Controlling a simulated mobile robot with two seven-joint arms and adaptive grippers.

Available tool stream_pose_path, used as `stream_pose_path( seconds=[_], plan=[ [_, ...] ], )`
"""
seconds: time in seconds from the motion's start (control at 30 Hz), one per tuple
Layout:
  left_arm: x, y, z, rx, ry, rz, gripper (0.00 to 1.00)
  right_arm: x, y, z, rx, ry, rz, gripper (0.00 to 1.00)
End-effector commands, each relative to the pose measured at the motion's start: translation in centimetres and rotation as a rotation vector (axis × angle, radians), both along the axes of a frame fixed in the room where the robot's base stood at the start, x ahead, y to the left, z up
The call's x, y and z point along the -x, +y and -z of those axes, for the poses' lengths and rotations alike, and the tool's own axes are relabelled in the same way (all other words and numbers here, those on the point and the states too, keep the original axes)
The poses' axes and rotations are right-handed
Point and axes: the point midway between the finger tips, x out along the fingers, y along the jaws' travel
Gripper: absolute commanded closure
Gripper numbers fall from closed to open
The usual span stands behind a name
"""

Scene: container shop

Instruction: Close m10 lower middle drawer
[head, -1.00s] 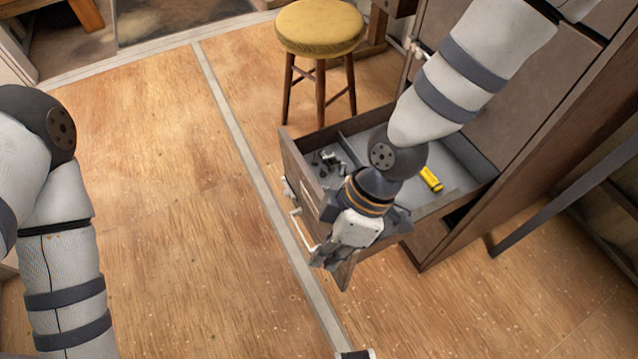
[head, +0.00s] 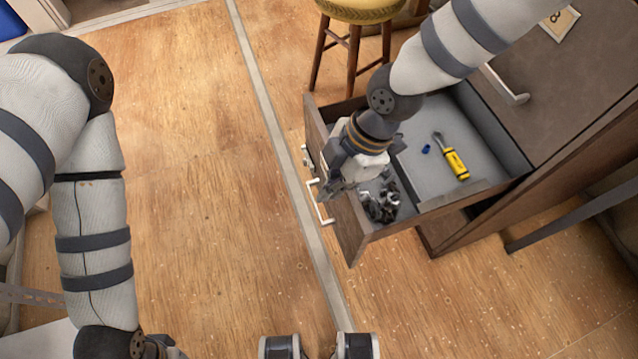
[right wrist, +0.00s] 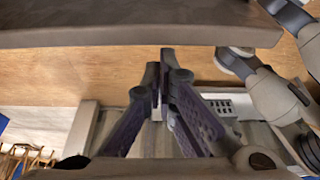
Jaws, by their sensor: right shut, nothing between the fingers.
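The open drawer (head: 349,222) juts out from the dark cabinet, with a white bar handle (head: 320,208) on its brown front. My right gripper (head: 334,190) is at the drawer front, close to the handle and pointing down. Contact with the front cannot be told. In the right wrist view the fingers (right wrist: 165,75) are together and empty, beside a brown panel edge (right wrist: 120,36). Inside the drawer lie a yellow screwdriver (head: 455,162), a small blue piece (head: 426,149) and several dark metal parts (head: 381,206).
A stool (head: 362,10) with a yellow seat stands just beyond the drawer. The cabinet (head: 560,85) rises at the right, with a numbered label (head: 562,22). A dark slanted bar (head: 570,218) is at the right. Wooden floor left of the drawer is clear.

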Motion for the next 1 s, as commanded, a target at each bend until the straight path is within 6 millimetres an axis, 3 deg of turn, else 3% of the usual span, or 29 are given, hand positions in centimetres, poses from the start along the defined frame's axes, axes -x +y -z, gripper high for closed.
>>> stream_pose_path(
  seconds=[0.57, 0.77, 1.0],
  plan=[
    [0.0, 0.0, 0.0, 0.000, 0.001, 0.000, 0.63, -0.3, -1.3, 0.1, 0.001, 0.002, 0.001, 1.00],
    [0.2, 0.0, 0.2, 0.000, 0.008, 0.000, 0.63, -1.4, -4.4, 0.2, 0.000, 0.004, 0.006, 1.00],
    [0.7, 0.0, 0.7, 0.000, 0.022, 0.000, 0.63, -3.1, -9.8, 0.3, -0.001, 0.005, 0.007, 1.00]
  ],
)
